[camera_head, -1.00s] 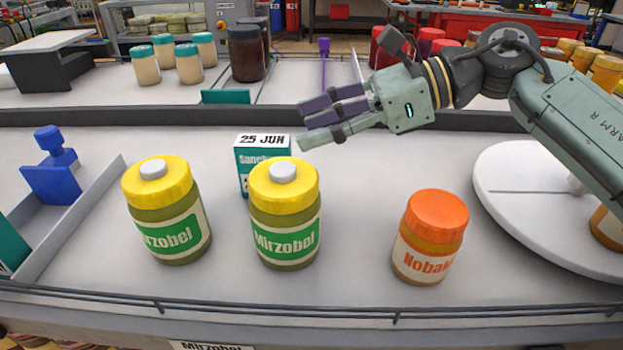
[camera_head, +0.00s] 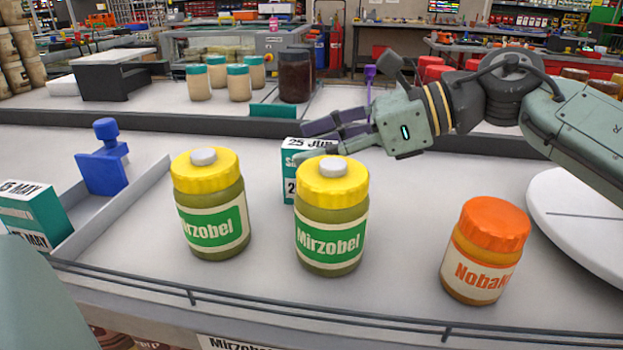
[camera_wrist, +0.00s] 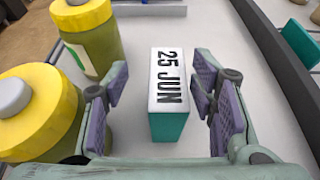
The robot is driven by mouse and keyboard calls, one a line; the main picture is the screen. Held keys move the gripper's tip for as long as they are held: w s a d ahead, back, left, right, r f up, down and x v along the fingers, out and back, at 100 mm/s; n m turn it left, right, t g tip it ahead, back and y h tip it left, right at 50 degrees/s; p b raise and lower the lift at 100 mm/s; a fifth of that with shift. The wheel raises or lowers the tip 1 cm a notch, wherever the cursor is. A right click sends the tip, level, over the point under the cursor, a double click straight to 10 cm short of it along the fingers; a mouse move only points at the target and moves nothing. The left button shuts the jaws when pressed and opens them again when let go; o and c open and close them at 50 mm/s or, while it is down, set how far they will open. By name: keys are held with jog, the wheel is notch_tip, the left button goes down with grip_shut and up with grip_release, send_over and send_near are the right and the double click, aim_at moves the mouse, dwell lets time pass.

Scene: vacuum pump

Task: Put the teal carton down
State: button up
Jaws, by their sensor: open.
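The teal carton (camera_head: 289,187) has a white top marked "25 JUN" and stands upright on the grey work surface, partly hidden behind a yellow-lidded jar in the head view. In the wrist view the carton (camera_wrist: 167,95) stands between the two fingers, with space on both sides. My gripper (camera_wrist: 162,100) is open and holds nothing. In the head view my gripper (camera_head: 318,142) is at the carton's top, with its fingers pointing left.
Two yellow-lidded Mirzobel jars, one left (camera_head: 210,205) and one close in front of the carton (camera_head: 331,220), stand nearby. An orange-lidded jar (camera_head: 485,250) and a white round plate (camera_head: 585,220) are right. A grey tray (camera_head: 120,205) with a blue stamp (camera_head: 104,160) is left.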

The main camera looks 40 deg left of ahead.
aim_at(288, 154)
jog(key=x, duration=0.1)
jog(key=b+x, duration=0.1)
jog(key=x, duration=0.2)
jog(key=shift+w+a+f, duration=0.2)
jog(key=shift+a+f, duration=0.15)
jog(key=shift+f, duration=0.05)
jog(key=shift+s+a, duration=0.15)
jog(key=shift+a, duration=0.1)
grip_shut()
